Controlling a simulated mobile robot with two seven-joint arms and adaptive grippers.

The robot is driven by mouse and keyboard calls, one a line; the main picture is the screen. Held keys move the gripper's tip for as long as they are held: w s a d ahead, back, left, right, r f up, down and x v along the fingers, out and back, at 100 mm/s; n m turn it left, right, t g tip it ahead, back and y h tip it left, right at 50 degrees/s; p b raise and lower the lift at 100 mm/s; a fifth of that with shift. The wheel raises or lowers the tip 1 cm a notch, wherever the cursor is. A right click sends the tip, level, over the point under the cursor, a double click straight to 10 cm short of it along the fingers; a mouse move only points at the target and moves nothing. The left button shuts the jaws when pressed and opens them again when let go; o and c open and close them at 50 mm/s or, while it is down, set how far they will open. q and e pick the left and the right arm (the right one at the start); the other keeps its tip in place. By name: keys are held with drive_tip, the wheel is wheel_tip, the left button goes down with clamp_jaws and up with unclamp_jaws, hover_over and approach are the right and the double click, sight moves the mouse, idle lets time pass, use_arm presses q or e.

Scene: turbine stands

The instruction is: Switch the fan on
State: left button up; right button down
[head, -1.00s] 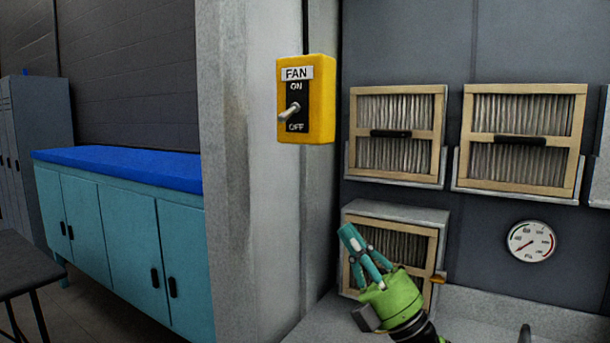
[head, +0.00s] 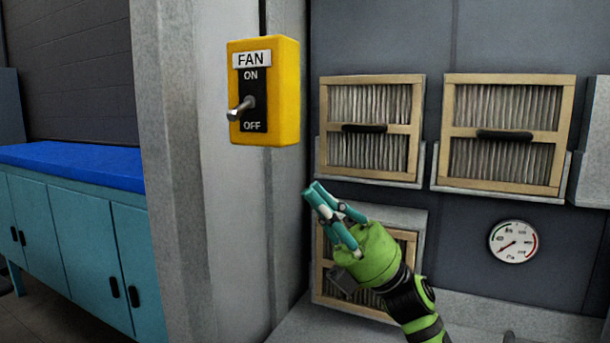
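The yellow fan switch box (head: 284,92) is mounted on a grey pillar, with a FAN label and ON above OFF on a black plate. Its metal toggle lever (head: 240,109) sticks out toward the left and tips downward, on the OFF side. My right gripper (head: 314,192), green with teal fingers, is below and to the right of the box, clear of it. Its fingertips are together and nothing shows between them. My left gripper is out of view.
Filter panels in wooden frames (head: 371,104) (head: 506,112) hang on the grey wall at right; a lower one (head: 383,302) is behind my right gripper. A dial gauge (head: 513,241) is at right. A teal cabinet with a blue top (head: 70,163) stands at left.

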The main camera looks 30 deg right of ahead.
sight(267, 139)
drive_tip(key=p+x, duration=0.6)
drive_tip(key=x, duration=0.5)
drive_tip(key=shift+s+d+r, duration=0.1)
drive_tip(key=shift+s+d, duration=0.05)
drive_tip(key=shift+a+r+p, duration=0.35)
drive_tip(key=shift+a+p, duration=0.05)
drive_tip(key=shift+w+a, duration=0.15)
drive_tip(key=shift+w, duration=0.05)
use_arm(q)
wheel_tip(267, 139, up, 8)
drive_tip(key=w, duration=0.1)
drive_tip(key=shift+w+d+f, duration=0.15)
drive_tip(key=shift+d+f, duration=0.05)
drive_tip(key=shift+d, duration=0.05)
